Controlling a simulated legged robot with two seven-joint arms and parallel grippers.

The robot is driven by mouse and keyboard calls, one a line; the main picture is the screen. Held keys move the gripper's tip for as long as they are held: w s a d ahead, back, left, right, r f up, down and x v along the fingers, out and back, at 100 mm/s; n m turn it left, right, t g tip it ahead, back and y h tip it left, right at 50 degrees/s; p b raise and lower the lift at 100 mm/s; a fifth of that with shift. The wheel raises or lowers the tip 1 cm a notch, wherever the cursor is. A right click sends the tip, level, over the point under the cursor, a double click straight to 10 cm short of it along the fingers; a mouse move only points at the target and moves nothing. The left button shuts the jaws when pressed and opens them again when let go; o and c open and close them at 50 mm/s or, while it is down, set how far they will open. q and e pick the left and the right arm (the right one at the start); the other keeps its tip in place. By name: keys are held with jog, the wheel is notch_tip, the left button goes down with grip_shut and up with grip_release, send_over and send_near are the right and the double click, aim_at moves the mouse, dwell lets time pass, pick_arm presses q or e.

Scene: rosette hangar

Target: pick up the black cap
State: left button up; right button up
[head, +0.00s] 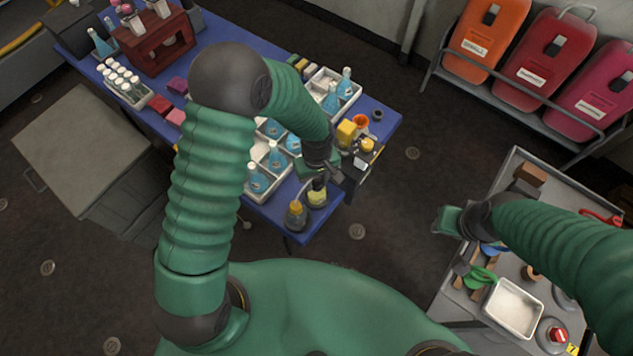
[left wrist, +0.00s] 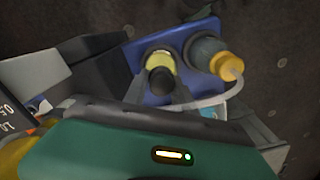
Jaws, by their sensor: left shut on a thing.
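The black cap (left wrist: 161,81) is between the fingers of my left gripper (left wrist: 160,92) in the left wrist view. My left gripper (head: 319,177) is shut on it, near the blue table's front corner. A small flask with yellow contents (head: 317,196) is right under the cap; it also shows in the left wrist view (left wrist: 159,61). I cannot tell whether the cap still touches the flask's neck. My right gripper (head: 447,221) is over the left edge of the grey cart, far from the cap; its jaws are too unclear to read.
A dark flask with an orange top and pale tube (head: 296,214) stands close beside the yellow one, at the blue table's edge (head: 279,226). White trays of blue bottles (head: 257,183) stand behind. The grey cart (head: 437,300) holds a white tray (head: 512,308) and tools.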

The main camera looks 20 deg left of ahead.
aim_at(316, 180)
pick_arm(q)
jog(key=shift+d, duration=0.15)
grip_shut()
jog(key=shift+a+r, duration=0.1)
jog(key=shift+a, duration=0.1)
jog(key=shift+r, duration=0.15)
notch_tip(316, 180, up, 3)
jog(key=shift+a+r, duration=0.1)
jog(key=s+d+r+b, duration=0.2)
jog(key=s+d, duration=0.8)
jog(key=s, duration=0.2)
jog(key=shift+s+d, duration=0.15)
jog(key=shift+d, duration=0.1)
